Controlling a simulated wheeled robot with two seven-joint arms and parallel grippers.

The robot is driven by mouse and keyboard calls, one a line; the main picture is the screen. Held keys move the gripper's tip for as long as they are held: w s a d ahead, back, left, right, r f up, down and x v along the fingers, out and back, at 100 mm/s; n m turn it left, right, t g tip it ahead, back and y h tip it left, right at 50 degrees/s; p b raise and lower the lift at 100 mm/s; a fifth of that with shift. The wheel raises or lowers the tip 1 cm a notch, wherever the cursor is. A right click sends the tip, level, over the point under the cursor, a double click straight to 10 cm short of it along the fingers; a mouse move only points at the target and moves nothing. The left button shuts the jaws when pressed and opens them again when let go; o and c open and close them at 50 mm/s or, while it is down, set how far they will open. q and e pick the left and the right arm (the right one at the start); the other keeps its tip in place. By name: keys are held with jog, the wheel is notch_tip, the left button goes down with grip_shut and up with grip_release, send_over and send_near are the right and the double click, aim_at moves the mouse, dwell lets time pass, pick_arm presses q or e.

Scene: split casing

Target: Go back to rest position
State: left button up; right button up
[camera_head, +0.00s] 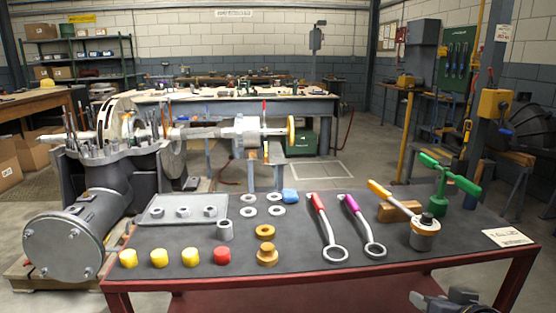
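Part of my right gripper (440,299) shows at the bottom right edge, in front of the red table and below its top. It is dark grey and cut off by the frame, and I cannot tell whether its fingers are apart. Nothing is seen held in it. My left gripper is not in view. The grey split casing (110,185) stands at the left with its upper side open. Studs stand up from its flange, and a shaft with discs (122,118) lies across it.
The dark-topped red table (330,280) carries a tray (160,216) with nuts, washers, yellow and red caps, a red-handled wrench (325,225), a purple-handled wrench (362,225), a torque multiplier (424,232) and a green tool (450,185). A column (485,110) stands behind right.

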jog(key=s+a+f+g+y+p, duration=0.1)
jog(key=s+a+f+g+y, duration=0.15)
jog(key=s+a, duration=0.45)
jog(key=s+a+f+g+y+p, duration=0.1)
jog(key=s+a+f+g+y, duration=0.2)
jog(key=s, duration=0.8)
notch_tip(320, 180, up, 20)
jog(key=h+p, duration=0.1)
jog(key=p, duration=1.9)
jog(key=shift+w+d+r+n+g+h, duration=0.15)
jog(key=shift+w+d+n+g+h, duration=0.2)
jog(key=shift+d+n+g, duration=0.1)
